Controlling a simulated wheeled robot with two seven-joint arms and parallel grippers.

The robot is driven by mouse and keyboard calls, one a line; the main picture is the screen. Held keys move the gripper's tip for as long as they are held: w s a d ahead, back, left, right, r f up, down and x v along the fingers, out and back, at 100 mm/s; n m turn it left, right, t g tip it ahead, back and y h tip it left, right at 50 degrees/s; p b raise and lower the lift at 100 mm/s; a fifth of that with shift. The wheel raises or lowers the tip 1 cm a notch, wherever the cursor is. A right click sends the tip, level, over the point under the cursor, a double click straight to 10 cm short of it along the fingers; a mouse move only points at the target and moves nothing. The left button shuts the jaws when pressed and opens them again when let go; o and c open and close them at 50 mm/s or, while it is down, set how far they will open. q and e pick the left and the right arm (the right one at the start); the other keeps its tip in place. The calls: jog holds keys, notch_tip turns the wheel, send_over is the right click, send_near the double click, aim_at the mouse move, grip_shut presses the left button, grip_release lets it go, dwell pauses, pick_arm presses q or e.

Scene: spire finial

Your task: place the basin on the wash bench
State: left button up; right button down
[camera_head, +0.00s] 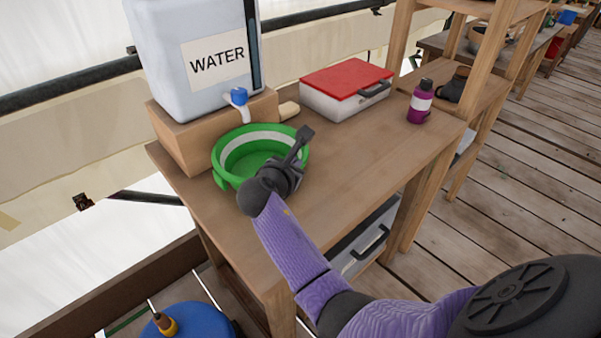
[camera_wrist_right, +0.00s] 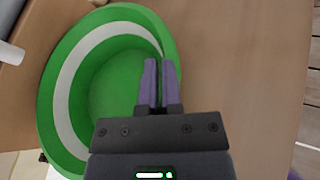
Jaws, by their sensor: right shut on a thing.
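The green basin (camera_head: 229,169) with a pale inner band is at the left part of the wooden wash bench (camera_head: 352,158), just in front of the water container's tap. I cannot tell if its base rests fully on the bench top. My right gripper (camera_head: 304,140) reaches over the basin's near right side and is shut on its rim. In the right wrist view the two fingers (camera_wrist_right: 160,85) pinch the wall of the basin (camera_wrist_right: 92,88) at its right edge. The gripper and wrist hide part of the near rim. My left gripper is not in view.
A water container (camera_head: 190,75) with a blue tap (camera_head: 237,97) stands on a wooden block (camera_head: 175,143) behind the basin. A red-lidded box (camera_head: 345,82) and a purple bottle (camera_head: 420,103) stand farther right. The bench's middle and front are clear. A blue lid (camera_head: 190,322) lies below.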

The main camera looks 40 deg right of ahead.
jog(key=shift+d+f, duration=0.1)
jog(key=shift+f, duration=0.7)
jog(key=shift+r, duration=0.3)
jog(key=c, duration=0.8)
grip_release()
jog(key=shift+r, duration=0.1)
pick_arm(q)
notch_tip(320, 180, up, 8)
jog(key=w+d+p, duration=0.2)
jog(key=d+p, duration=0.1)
jog(key=p, duration=0.7)
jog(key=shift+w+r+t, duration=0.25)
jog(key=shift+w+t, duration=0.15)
pick_arm(e)
jog(key=v, duration=1.2)
